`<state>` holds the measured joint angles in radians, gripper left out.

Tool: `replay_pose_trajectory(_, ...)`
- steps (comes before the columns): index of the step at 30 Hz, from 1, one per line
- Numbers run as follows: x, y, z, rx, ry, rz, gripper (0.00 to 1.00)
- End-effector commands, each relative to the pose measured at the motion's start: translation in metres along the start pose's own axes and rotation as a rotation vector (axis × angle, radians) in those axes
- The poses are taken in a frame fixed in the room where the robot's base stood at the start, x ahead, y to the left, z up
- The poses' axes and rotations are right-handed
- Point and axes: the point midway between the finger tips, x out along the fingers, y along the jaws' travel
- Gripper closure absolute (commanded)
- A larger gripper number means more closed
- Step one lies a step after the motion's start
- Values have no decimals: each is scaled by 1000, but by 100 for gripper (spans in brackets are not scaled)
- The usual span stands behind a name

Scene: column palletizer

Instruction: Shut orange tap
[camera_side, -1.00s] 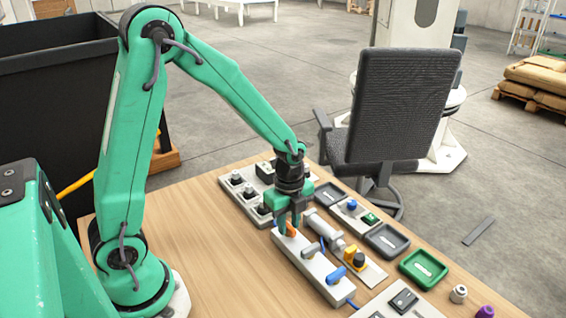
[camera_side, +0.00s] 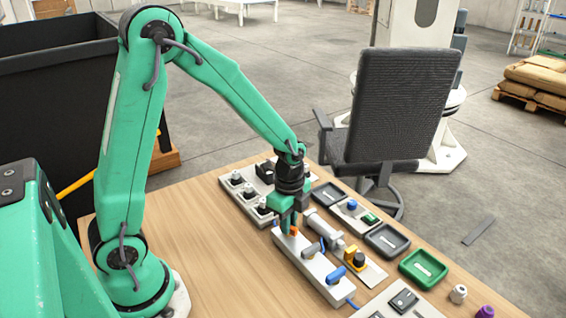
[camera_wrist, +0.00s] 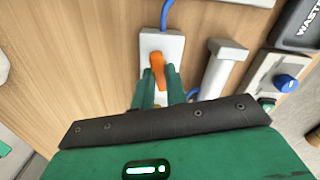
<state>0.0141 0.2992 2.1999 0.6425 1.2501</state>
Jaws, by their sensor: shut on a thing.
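The orange tap (camera_side: 294,231) sits at the far left end of a long white block (camera_side: 318,268) on the wooden table. In the wrist view the orange tap handle (camera_wrist: 157,68) lies roughly along the block, with its near end between my fingers. My gripper (camera_side: 288,220) points down over that end of the block and is shut on the orange handle. In the wrist view my green fingers (camera_wrist: 153,94) hide the handle's near end. A grey tap (camera_side: 313,248) and a blue tap (camera_side: 337,274) stand further along the same block.
A white cylinder (camera_side: 323,226) lies close beside the block. A white strip with black knobs (camera_side: 237,177) is behind. The table's left side is clear.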

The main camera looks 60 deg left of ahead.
Motion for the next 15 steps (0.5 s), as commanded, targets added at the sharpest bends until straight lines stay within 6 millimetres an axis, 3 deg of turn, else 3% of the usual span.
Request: replay_pose_trajectory(15, -1, 0, 0, -486, 0, 0, 100)
